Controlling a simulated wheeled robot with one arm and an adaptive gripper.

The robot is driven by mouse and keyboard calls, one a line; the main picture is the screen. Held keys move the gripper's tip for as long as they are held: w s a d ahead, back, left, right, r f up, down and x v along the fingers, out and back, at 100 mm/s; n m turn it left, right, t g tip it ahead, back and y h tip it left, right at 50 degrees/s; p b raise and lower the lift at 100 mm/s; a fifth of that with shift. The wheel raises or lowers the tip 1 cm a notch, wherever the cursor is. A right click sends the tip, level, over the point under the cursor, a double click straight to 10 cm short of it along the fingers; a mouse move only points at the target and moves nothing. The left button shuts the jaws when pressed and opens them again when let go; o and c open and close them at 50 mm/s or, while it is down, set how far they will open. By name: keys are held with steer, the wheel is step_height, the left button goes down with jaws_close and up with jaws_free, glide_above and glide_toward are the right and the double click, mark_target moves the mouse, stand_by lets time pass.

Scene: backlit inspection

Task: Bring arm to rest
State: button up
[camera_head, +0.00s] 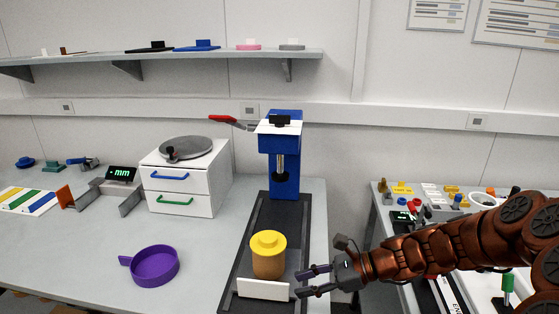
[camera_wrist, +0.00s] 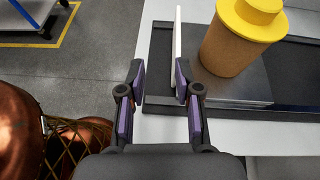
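My arm (camera_head: 430,252) reaches in from the right in the head view. My gripper (camera_head: 312,280) is at the right front of the blue press, beside the white card. The yellow-lidded brown jar (camera_head: 268,256) stands behind the card, and also shows in the wrist view (camera_wrist: 240,40), to the right of the fingers.
The blue press (camera_head: 284,160) stands at the back of its dark base (camera_head: 297,215). A purple ring dish (camera_head: 154,266) and white drawers (camera_head: 187,184) stand left. A cluttered second table (camera_head: 378,212) lies under my arm. A floor gap separates the tables.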

steer(key=s+r+n+g+h, duration=0.1)
steer(key=s+n+g+h, duration=0.4)
steer(key=s+n, duration=0.85)
steer(key=s+d+r+n+t+h, duration=0.1)
steer(key=s+d+n+h, duration=0.4)
steer(key=s, duration=0.8)
steer(key=d+h, duration=0.3)
steer(key=d, duration=0.2)
steer(key=shift+s+d+t, duration=0.3)
steer(key=shift+d+t, duration=0.05)
steer(key=shift+t, duration=0.05)
